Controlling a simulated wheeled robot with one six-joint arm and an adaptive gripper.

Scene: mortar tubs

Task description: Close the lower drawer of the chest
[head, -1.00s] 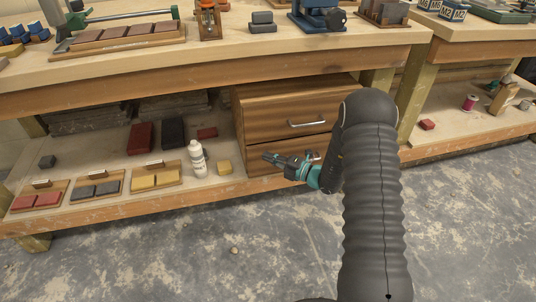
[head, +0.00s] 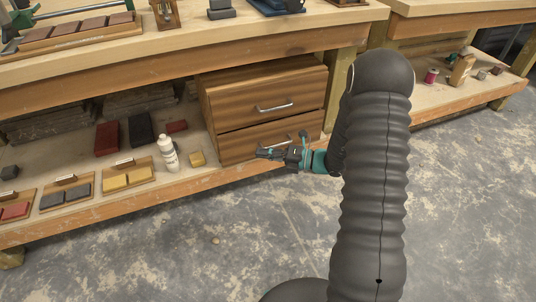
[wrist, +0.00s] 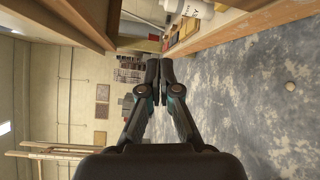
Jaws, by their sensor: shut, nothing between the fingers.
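The wooden chest (head: 206,104) stands on the low shelf under the bench. Its upper drawer (head: 240,107) has a metal bar handle and looks closed. The lower drawer (head: 236,147) is below it, its front nearly in line with the upper one. I cannot tell whether it stands slightly out. My gripper (head: 262,153) is in front of the lower drawer's face, pointing left across it and covering part of its handle. Whether it touches is unclear. In the wrist view the fingertips (wrist: 158,68) are together and empty.
Trays with red, grey and yellow blocks lie further left. The bench top (head: 180,58) overhangs the shelf.

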